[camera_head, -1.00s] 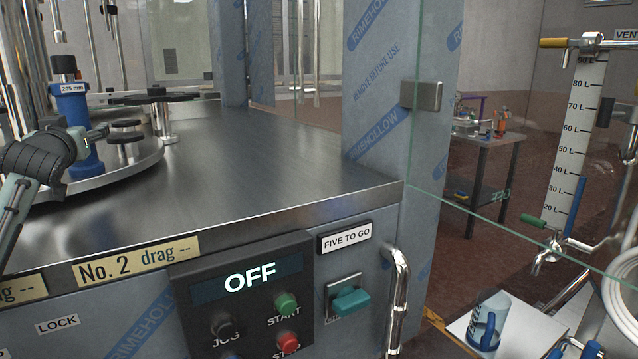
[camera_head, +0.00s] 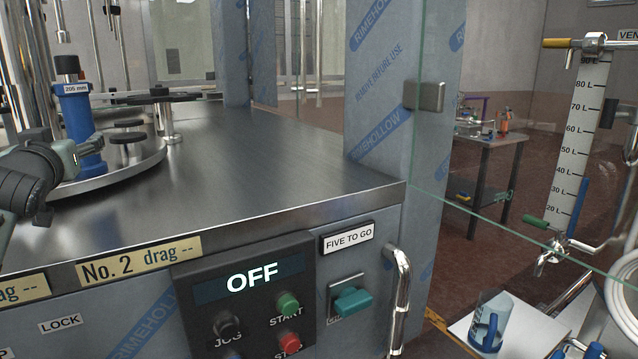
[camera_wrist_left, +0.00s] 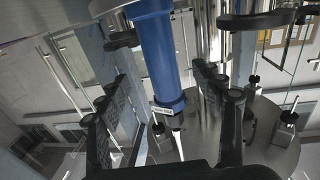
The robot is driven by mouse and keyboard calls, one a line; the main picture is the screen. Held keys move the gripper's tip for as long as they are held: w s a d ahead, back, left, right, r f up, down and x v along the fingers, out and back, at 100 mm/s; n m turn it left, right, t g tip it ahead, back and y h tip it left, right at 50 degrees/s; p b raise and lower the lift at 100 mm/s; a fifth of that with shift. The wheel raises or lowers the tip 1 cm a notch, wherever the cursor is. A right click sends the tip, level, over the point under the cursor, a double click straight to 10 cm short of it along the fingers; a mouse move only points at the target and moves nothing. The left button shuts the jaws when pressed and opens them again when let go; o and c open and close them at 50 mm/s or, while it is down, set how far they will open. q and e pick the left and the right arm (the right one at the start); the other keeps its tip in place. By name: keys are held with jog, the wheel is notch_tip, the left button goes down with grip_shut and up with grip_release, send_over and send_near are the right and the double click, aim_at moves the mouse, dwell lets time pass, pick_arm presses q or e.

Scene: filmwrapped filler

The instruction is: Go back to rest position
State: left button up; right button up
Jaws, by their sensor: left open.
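My left gripper (camera_head: 88,148) is at the left of the head view, in front of the blue cylinder (camera_head: 77,108) with a black top and a "205 mm" label, which stands on the round metal turntable (camera_head: 135,172). The left wrist view shows the two dark fingers of my left gripper (camera_wrist_left: 165,100) spread apart. The blue cylinder (camera_wrist_left: 153,50) shows between and beyond them, and I see no grip on it. Whether a finger touches it, I cannot tell. My right gripper is in neither view.
A steel machine top (camera_head: 255,165) has free room right of the turntable. Below it are a control panel (camera_head: 250,300) reading OFF and a metal handle (camera_head: 400,300). A glass pane edge (camera_head: 500,262) crosses the right side.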

aim_at(86, 129)
pick_arm(q)
jog(key=x, duration=0.8)
jog(key=shift+w+a, duration=0.2)
jog(key=shift+w, duration=0.1)
jog(key=shift+w+a+r, duration=0.15)
jog(key=shift+w+r, duration=0.1)
jog(key=shift+r, duration=0.25)
jog(key=shift+s+d, duration=0.25)
jog(key=shift+d, duration=0.25)
jog(key=shift+s+d, duration=0.3)
jog(key=shift+d, duration=0.2)
jog(key=shift+s+d, duration=0.1)
jog(key=shift+d, duration=0.1)
jog(key=shift+s, duration=0.1)
